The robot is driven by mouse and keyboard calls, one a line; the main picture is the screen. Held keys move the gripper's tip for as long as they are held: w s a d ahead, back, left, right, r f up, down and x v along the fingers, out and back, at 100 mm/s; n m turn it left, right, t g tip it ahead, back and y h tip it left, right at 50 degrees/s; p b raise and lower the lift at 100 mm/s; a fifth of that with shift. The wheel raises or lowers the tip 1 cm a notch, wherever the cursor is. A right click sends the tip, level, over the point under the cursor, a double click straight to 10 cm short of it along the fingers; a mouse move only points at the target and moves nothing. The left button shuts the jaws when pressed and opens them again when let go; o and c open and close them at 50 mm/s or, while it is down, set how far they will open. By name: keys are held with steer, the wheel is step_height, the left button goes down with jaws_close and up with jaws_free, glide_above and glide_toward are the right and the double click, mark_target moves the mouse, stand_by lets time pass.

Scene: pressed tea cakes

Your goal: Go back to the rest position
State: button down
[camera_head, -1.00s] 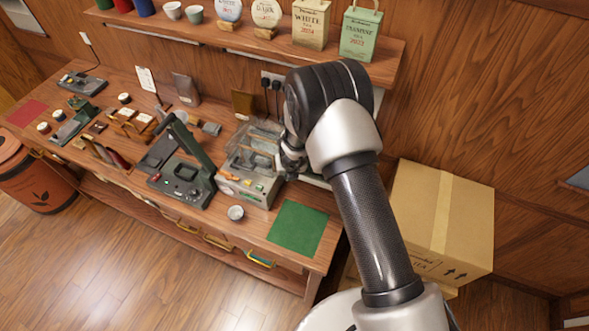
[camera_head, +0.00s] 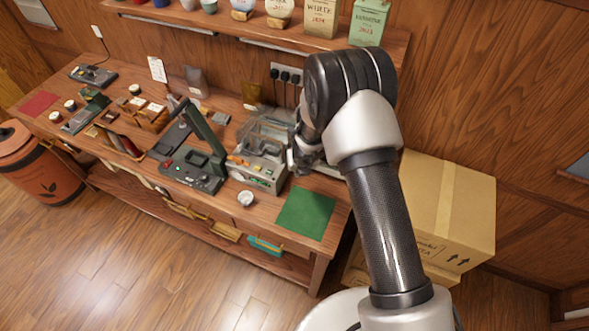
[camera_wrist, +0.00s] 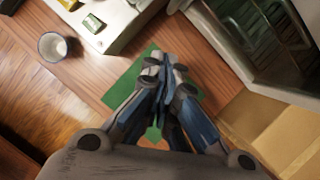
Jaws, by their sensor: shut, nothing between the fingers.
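My gripper (camera_wrist: 165,68) is shut and empty in the wrist view, its fingers together above the green mat (camera_wrist: 122,90) and the wooden bench edge. In the head view my arm reaches up from the lower right, and my gripper (camera_head: 301,158) hangs partly hidden by my wrist, just right of a grey machine with a clear cover (camera_head: 262,170). The green mat (camera_head: 307,214) lies bare at the bench's right end. A small white cup (camera_head: 245,199) stands on the bench left of the mat, and it also shows in the wrist view (camera_wrist: 53,46).
A dark press with a raised green arm (camera_head: 190,170) stands left of the grey machine. A shelf (camera_head: 240,28) with tins and bags runs above the bench (camera_head: 330,240). A cardboard box (camera_head: 440,205) stands to the right behind my arm. The floor in front is clear.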

step_height(320, 180, up, 17)
steer(key=s+n+t+y+b, duration=0.1)
steer(key=s+n+y+b, duration=0.15)
steer(key=n+b, duration=0.55)
steer(key=s+d+r+n+y+b, duration=0.2)
steer(key=s+r+n+b, duration=0.2)
steer(key=s+n, duration=0.55)
steer(key=s+d+f+n+h+b, duration=0.2)
steer(key=s+d+n+b, duration=0.3)
steer(key=s, duration=0.5)
steer(key=s+d+f+n+h+b, duration=0.3)
steer(key=s+d+n+b, duration=0.3)
steer(key=n, duration=0.5)
steer(key=s+d+f, duration=0.1)
steer(key=s+d, duration=0.1)
steer(key=s, duration=0.1)
steer(key=shift+s+d+g, duration=0.35)
steer(key=shift+d+g, duration=0.05)
